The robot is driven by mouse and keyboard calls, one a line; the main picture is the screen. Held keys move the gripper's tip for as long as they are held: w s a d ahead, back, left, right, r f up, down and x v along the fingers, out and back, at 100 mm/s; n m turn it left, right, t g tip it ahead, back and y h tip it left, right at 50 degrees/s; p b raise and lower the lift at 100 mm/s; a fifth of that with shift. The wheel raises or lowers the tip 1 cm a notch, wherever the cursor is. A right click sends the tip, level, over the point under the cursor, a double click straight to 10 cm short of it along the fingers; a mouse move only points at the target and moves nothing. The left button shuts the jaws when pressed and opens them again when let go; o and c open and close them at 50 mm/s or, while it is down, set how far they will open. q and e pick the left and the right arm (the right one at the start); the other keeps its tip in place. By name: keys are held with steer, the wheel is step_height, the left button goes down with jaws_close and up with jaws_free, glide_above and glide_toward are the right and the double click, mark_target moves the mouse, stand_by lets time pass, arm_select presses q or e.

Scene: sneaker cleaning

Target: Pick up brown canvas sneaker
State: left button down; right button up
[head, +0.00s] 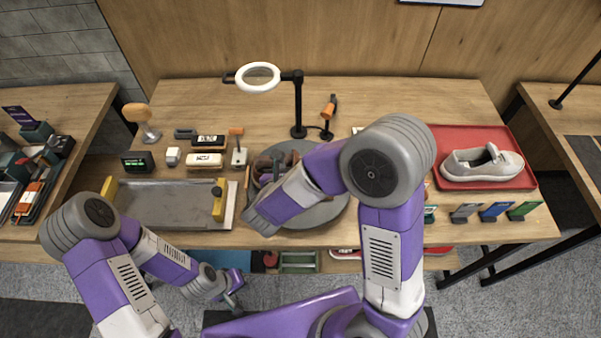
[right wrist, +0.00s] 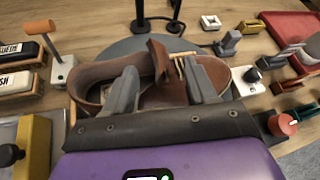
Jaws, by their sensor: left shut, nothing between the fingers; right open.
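The brown canvas sneaker (right wrist: 110,82) lies on the round grey turntable (head: 325,211) in the middle of the table. In the head view my right forearm and gripper cover much of the sneaker (head: 265,165). My right gripper (right wrist: 165,78) is open, its two fingers over the shoe's opening and tongue. From this view I cannot tell whether the fingers touch the shoe. My left gripper (head: 232,296) is shut and empty, low in front of the table's front edge, away from the sneaker.
A white sneaker (head: 482,164) sits on a red tray (head: 455,136) at the right. A ring lamp (head: 258,77) stands behind the turntable. A grey metal tray (head: 165,207) and several brushes (head: 205,160) lie left. Small coloured blocks (head: 495,211) line the front right.

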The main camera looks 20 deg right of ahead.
steer(key=shift+x, duration=1.2)
jaws_close()
steer(key=shift+r, duration=0.1)
